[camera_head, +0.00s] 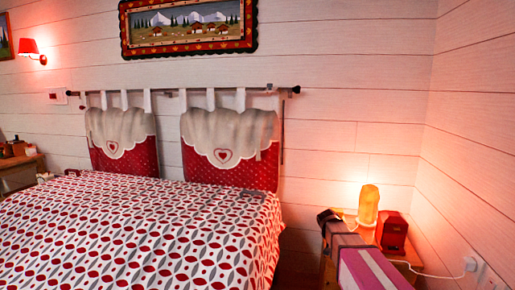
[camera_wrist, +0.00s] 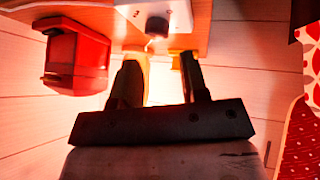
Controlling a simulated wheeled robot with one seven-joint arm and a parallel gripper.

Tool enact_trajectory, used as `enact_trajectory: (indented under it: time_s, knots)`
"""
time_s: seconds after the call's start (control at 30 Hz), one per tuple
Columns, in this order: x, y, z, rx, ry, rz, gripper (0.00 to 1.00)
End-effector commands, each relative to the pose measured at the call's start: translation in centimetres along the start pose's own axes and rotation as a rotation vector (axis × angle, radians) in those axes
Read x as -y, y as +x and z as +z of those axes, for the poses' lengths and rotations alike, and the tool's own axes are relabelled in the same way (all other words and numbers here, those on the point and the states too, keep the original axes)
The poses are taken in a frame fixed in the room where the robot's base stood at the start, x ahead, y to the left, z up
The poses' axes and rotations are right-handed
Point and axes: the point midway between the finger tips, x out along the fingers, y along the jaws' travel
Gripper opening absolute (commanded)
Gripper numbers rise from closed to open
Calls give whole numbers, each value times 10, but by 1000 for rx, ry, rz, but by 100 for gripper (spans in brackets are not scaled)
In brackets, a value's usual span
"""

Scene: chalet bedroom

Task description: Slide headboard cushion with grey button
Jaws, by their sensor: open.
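Two headboard cushions hang by white loops from a dark rod (camera_head: 170,91) on the wall behind the bed. The left cushion (camera_head: 125,155) and the right cushion (camera_head: 230,165) are red below, with scalloped grey-white flaps and a heart at the flap's lower edge. I cannot make out a grey button on either. My gripper shows in the wrist view (camera_wrist: 159,62), open and empty, its two dark fingers apart. A glowing lamp appears beyond and between them. In the head view, my arm is at the lower right, near the bedside table, to the right of the right cushion and apart from it.
The bed (camera_head: 140,235) with a red, grey and white cover fills the lower left. The lit lamp (camera_head: 368,205) and a red box (camera_head: 392,232) stand on the bedside table (camera_head: 405,265) beside my arm. A framed picture (camera_head: 188,27) hangs above the rod.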

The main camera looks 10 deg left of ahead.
Motion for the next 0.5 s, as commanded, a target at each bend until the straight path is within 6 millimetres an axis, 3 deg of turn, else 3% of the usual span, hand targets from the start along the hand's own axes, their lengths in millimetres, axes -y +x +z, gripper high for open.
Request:
enact_trajectory:
  time_s: [0.03, 0.2, 0.37, 0.5]
  knots:
    - [22, -1, -34, -69, 5, -2, 41]
    - [85, -28, -122, -297, 35, -31, 41]
    - [150, -67, -196, -493, 54, -98, 41]
    - [209, -110, -251, -644, 62, -181, 41]
